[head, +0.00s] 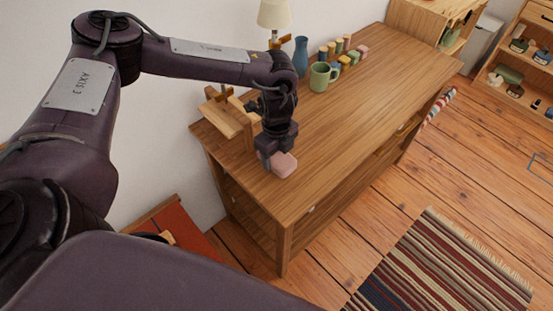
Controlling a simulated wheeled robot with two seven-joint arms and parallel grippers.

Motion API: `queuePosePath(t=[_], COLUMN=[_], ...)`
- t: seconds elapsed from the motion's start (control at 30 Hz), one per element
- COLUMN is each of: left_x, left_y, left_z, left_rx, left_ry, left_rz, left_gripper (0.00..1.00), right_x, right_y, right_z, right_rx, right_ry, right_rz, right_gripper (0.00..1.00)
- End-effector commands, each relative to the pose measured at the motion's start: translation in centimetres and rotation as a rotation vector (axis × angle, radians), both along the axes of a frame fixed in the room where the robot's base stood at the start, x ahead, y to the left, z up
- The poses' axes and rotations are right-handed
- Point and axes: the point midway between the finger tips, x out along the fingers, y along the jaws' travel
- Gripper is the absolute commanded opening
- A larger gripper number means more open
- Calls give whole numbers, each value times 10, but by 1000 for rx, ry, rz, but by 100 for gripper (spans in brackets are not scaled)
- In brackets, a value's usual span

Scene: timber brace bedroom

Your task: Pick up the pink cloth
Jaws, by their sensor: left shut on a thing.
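The pink cloth (285,166) is a small, pale pink, block-like shape at the near left end of the wooden dresser top. My left gripper (274,164) reaches down over that end and is shut on the pink cloth. The fingers hide part of the cloth's left side. I cannot tell whether the cloth rests on the wood or hangs just above it. My right gripper is not in view.
A green mug (320,77), a blue vase (301,57), a lamp (274,14) and several small colored blocks stand farther back. The dresser's right side is clear. A striped rug (440,265) lies on the floor.

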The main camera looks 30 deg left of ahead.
Motion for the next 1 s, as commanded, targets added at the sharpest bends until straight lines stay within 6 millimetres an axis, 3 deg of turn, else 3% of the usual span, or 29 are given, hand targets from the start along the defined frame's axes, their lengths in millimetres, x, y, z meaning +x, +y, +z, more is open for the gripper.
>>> queuePosePath(t=[0.37, 0.6, 0.8, 1.0], left_x=[1, 1, 1, 0], left_y=[0, 0, 0, 0], left_z=[92, 147, 168, 175], left_rx=[-2, 1, 1, 1], left_ry=[-7, -6, -3, -1], left_rz=[-1, -1, -1, -1], left_gripper=[29, 29, 29, 29], right_x=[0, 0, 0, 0], right_y=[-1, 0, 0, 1], right_z=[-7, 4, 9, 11], right_rx=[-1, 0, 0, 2], right_ry=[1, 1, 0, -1], right_rz=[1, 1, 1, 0], right_gripper=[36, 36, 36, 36])
